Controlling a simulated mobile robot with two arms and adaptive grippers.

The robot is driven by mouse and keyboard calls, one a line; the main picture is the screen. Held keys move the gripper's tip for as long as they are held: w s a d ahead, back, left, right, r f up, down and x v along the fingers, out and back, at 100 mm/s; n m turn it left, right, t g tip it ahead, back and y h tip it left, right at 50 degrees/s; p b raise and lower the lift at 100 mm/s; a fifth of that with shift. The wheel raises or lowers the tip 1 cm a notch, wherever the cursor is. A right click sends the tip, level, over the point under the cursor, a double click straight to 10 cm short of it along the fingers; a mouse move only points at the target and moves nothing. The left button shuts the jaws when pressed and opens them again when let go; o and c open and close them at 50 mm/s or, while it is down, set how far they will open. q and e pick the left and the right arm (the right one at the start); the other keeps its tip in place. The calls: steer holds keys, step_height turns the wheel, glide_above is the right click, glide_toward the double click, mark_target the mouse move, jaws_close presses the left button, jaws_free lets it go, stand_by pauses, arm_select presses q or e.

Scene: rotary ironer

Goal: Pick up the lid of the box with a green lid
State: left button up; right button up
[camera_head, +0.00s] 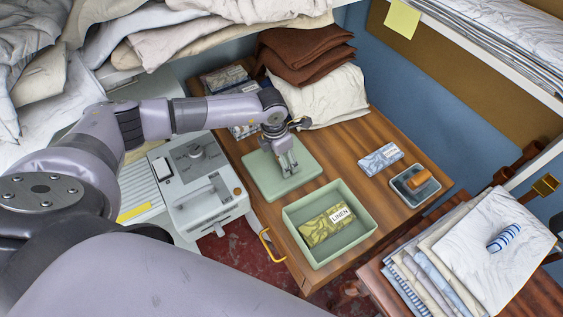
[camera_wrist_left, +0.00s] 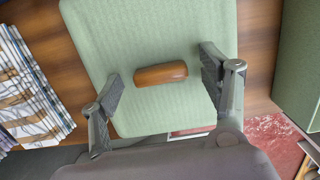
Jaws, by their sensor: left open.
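The green lid (camera_head: 262,182) lies flat on the wooden table, apart from its box. In the left wrist view the lid (camera_wrist_left: 150,35) has a brown wooden handle (camera_wrist_left: 160,75) in its middle. The green box (camera_head: 297,231) stands open beside the lid, nearer the table's front edge, with a patterned packet labelled LINEN (camera_head: 328,225) inside; part of its wall shows in the wrist view (camera_wrist_left: 299,65). My left gripper (camera_head: 288,164) is over the lid, its open fingers on either side of the handle, with gaps visible. The fingers hide the handle in the head view. My right gripper is not in view.
A small tray (camera_head: 408,196) with a wooden-handled tool and a patterned packet (camera_head: 380,159) lie to the right. Brown folded cloths (camera_head: 304,50) and a white pillow-like bundle (camera_head: 333,98) are behind. A grey machine (camera_head: 205,188) stands to the left.

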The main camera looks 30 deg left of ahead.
arm_select(q)
steer(key=shift+c, duration=0.4)
steer(key=c, duration=1.2)
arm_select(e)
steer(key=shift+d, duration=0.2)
arm_select(q)
steer(key=shift+o, duration=0.2)
steer(key=shift+r, duration=0.1)
